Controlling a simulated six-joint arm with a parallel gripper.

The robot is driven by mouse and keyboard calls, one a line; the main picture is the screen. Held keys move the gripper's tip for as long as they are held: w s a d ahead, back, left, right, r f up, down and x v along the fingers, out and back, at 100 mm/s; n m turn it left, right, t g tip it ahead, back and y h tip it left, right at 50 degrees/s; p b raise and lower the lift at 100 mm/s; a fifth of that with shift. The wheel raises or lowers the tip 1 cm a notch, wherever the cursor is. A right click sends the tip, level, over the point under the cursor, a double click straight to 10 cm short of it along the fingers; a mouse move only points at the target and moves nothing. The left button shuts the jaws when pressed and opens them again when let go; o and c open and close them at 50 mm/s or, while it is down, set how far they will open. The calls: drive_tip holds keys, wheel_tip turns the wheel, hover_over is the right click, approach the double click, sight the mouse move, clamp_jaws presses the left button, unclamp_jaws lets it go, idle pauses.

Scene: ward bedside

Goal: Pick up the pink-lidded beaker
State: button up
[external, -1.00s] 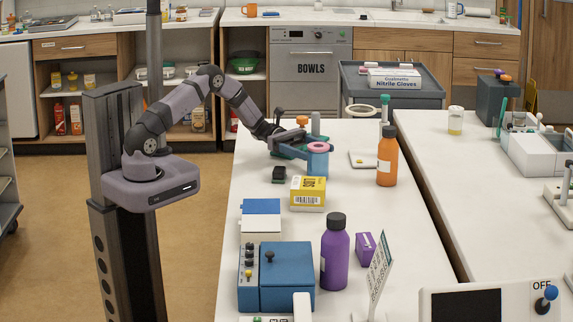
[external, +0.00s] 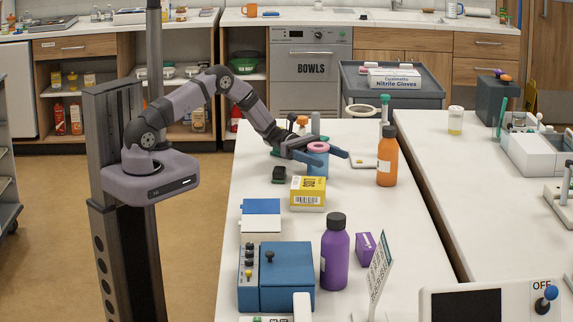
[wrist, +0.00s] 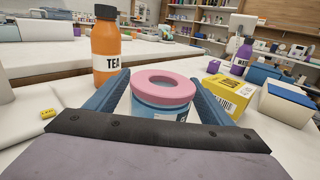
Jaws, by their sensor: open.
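The pink-lidded beaker (external: 318,165) is blue with a ring-shaped pink lid and stands upright on the white table. In the wrist view the beaker (wrist: 163,95) sits between the two blue fingers, with its lid on top and a white label partly visible. My gripper (external: 328,158) is open, with one finger on each side of the beaker near its upper part. In the wrist view I cannot tell whether either finger touches it. The beaker's lower front is hidden there by my gripper's body.
An orange bottle (external: 387,158) marked TEA stands right of the beaker. A yellow box (external: 308,193) lies nearer the camera, and a small black object (external: 279,174) is left of it. A purple bottle (external: 335,252) and blue box (external: 287,275) stand farther forward.

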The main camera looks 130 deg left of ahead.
drive_tip(key=shift+r, duration=0.1)
drive_tip(key=c, duration=1.4)
drive_tip(key=shift+r, duration=0.1)
wheel_tip(320, 180, up, 10)
drive_tip(key=b, duration=0.1)
